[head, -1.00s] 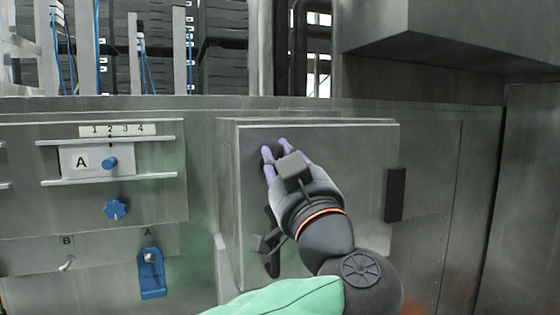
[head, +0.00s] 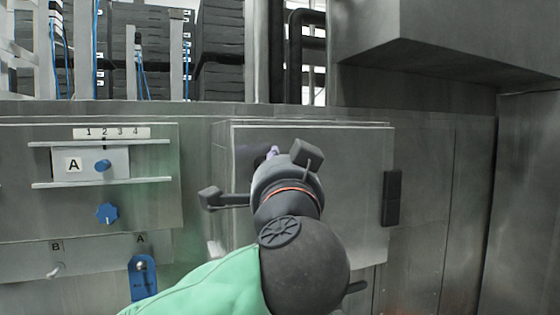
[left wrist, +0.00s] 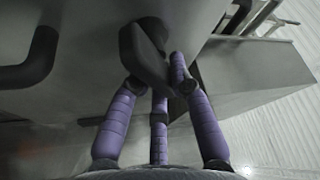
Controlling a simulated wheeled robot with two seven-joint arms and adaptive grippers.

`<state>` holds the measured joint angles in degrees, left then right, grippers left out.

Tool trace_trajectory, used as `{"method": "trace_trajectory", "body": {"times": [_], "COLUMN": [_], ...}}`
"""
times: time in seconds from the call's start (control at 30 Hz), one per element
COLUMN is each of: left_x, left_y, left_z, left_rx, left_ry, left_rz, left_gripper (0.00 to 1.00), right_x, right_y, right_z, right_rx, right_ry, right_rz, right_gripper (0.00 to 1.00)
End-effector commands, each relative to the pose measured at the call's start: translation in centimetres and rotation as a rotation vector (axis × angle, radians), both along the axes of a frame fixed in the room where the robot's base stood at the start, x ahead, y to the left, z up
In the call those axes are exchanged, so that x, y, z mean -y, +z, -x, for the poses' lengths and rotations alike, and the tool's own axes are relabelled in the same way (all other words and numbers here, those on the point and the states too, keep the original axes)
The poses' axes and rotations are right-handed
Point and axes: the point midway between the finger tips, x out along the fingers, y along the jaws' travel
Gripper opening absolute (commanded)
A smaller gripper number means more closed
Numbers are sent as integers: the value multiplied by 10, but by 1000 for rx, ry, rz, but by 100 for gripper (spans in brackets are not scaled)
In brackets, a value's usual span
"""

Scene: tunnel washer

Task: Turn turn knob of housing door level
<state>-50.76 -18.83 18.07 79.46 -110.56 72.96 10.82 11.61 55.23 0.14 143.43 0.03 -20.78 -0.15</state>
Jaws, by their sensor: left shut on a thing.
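The housing door (head: 350,165) is a grey metal panel in the middle of the head view. My left gripper (head: 270,153) is at its upper left part, with purple fingers mostly hidden behind my own wrist. In the left wrist view a dark elongated turn knob (left wrist: 145,52) stands out from the grey door surface. The purple fingers of my left gripper (left wrist: 165,80) are closed around it, touching it. The knob's exact angle is hard to judge, and in the head view it is largely hidden. My right gripper is not in view.
A black block (head: 392,198) is on the door's right edge. A second dark handle (left wrist: 30,65) shows in the left wrist view. Left of the door is a panel with blue knobs (head: 107,213) and a blue latch (head: 143,278). A metal box (head: 450,40) overhangs at upper right.

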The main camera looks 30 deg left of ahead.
Motion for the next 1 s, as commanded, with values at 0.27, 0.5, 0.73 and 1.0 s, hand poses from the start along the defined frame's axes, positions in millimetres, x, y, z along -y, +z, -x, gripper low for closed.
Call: {"method": "trace_trajectory", "body": {"times": [0.27,0.5,0.73,1.0], "left_x": [-2,-2,-2,-2], "left_y": [4,1,-2,-5], "left_z": [1,1,1,1], "left_rx": [-185,-331,-428,-481], "left_ry": [1,1,2,2], "left_rz": [-167,-294,-377,-422], "left_gripper": [0,0,0,0], "right_x": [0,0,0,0], "right_y": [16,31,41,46], "right_z": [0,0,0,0], "right_rx": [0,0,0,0], "right_ry": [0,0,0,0], "right_rz": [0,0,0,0], "right_gripper": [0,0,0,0]}}
